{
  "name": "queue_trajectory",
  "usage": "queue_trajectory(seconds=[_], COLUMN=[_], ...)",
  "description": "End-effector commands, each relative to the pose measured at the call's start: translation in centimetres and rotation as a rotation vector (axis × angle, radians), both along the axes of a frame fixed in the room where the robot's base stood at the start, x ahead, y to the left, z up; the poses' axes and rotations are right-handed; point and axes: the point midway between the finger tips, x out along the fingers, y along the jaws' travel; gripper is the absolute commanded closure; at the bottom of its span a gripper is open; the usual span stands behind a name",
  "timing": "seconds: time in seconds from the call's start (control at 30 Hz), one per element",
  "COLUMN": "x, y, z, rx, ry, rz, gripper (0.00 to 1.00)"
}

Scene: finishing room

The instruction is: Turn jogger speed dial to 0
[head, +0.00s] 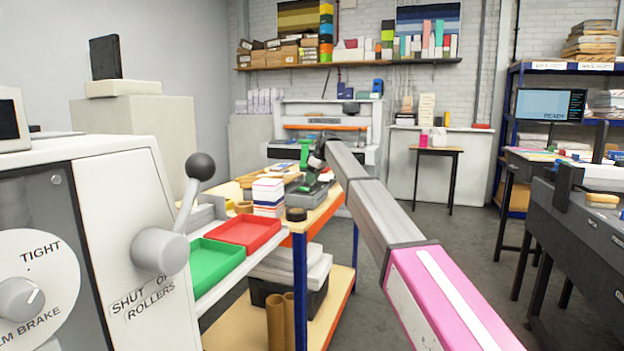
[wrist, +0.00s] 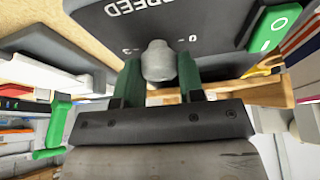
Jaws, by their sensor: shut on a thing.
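The jogger's dark panel (wrist: 110,18) shows at the top of the wrist view with upside-down lettering "SPEED" and a scale with a 0 on the right side. A grey round dial (wrist: 158,58) stands out from it. My gripper (wrist: 160,74) has its two green fingers shut on the dial, one at each side. The dial's pointer is hidden, so its setting cannot be read. In the head view my gripper (head: 308,160) is far off at the bench, small and partly hidden by my arm; the dial cannot be made out there.
A green switch (wrist: 268,28) sits on the panel close to the right finger. In the head view, red (head: 244,230) and green (head: 213,264) trays and a striped paper stack (head: 268,196) are left of my arm. Grey floor (head: 450,240) is open on the right.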

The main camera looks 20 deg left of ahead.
Motion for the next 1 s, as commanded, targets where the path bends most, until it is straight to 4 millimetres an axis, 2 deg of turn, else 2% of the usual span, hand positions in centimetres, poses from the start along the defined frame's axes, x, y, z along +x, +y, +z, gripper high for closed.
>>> queue_trajectory(seconds=[0.6, 1.0], x=[0.34, 0.3], y=[0.1, 0.08], z=[-0.01, -0.01], rx=[-0.002, -0.002], ry=[0.001, 0.0], rz=[0.57, 0.798], gripper=[0.88, 0.88])
